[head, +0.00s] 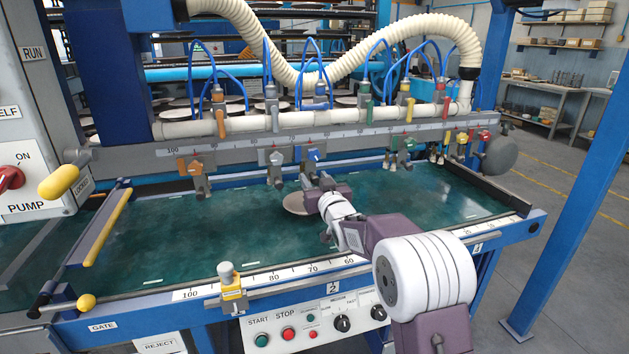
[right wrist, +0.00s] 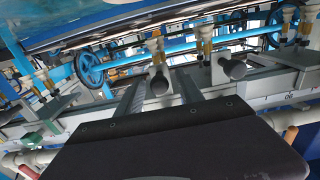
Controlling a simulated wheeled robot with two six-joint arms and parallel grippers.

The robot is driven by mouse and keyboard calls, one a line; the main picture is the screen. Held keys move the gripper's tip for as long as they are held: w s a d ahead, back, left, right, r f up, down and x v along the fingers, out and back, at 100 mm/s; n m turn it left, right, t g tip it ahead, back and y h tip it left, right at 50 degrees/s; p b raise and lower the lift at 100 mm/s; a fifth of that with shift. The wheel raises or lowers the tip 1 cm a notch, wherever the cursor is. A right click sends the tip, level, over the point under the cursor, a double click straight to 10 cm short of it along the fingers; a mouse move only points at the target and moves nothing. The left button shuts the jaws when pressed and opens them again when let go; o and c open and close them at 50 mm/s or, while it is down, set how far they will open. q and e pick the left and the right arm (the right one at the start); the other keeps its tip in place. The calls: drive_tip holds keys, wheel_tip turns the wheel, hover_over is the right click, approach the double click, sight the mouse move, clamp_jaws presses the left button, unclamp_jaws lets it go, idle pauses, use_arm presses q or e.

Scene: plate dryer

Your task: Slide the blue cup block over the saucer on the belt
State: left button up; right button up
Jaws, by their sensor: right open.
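The blue cup block (head: 314,154) hangs on the grey scaled rail (head: 240,142), right of a grey block (head: 276,160). The saucer (head: 295,204) is a flat beige disc on the green belt (head: 225,235), below the rail. The blue block appears a little right of the saucer's visible part. My right gripper (head: 318,184) is just in front of and below the blue block and hides the saucer's right side. My left gripper is not in view.
An orange block (head: 196,168) hangs farther left on the rail, and a green one (head: 403,148) farther right. A yellow-handled gate bar (head: 108,228) crosses the belt's left side. A yellow stop (head: 231,287) stands on the front scale. The belt's front middle is clear.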

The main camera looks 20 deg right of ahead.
drive_tip(key=s, duration=0.9)
drive_tip(key=shift+d, duration=0.15)
drive_tip(key=shift+f, duration=0.1)
